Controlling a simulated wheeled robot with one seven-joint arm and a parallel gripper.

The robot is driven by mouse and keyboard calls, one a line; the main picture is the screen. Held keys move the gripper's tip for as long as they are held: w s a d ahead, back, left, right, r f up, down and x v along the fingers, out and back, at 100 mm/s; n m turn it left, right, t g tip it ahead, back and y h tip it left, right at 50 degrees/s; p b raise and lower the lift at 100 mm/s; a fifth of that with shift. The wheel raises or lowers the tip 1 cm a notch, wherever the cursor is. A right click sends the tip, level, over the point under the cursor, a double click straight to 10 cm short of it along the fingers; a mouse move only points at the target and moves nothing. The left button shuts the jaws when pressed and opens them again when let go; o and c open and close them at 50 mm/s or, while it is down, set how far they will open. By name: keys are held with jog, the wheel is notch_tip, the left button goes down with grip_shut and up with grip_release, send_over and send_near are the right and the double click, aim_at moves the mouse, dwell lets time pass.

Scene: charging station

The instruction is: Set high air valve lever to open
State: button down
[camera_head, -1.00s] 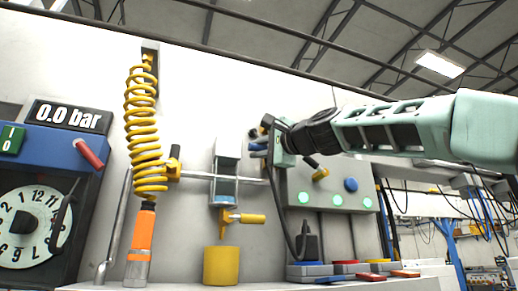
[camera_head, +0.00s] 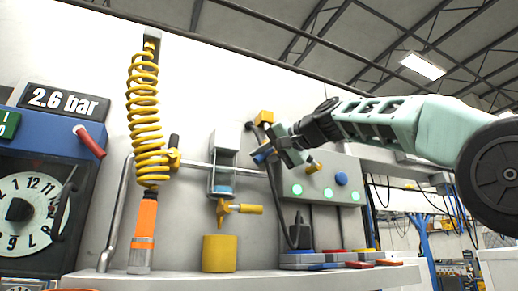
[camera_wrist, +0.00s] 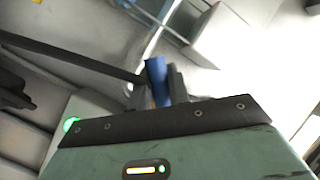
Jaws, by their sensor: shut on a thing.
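The high air valve shows in the head view as a yellow body (camera_head: 265,117) on the wall. The pressure display (camera_head: 66,99) reads 2.6 bar.
A grey panel with green lights (camera_head: 325,180) stands close to the right of my gripper. A pipe with another yellow valve (camera_head: 174,158) and a yellow coiled hose (camera_head: 145,115) are to the left. A shelf (camera_head: 190,280) with a yellow cup (camera_head: 219,253) lies below.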

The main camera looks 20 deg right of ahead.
jog(key=shift+d+f+n+g+h+p, duration=0.3)
jog(key=shift+d+n+h+p, duration=0.3)
jog(key=shift+n, duration=0.5)
jog(key=shift+d+f+n+g+h+p, duration=0.35)
jog(key=shift+d+n+h, duration=0.4)
jog(key=shift+n, duration=0.35)
jog(key=shift+d+f+n+g+h+p, duration=0.3)
jog(key=shift+d+n+h+p, duration=0.3)
jog(key=shift+n, duration=0.5)
jog(key=shift+d, duration=0.15)
jog(key=c, duration=1.3)
grip_release()
jog(key=b+v, duration=0.2)
jog(key=v, duration=1.5)
jog(key=shift+s, duration=0.25)
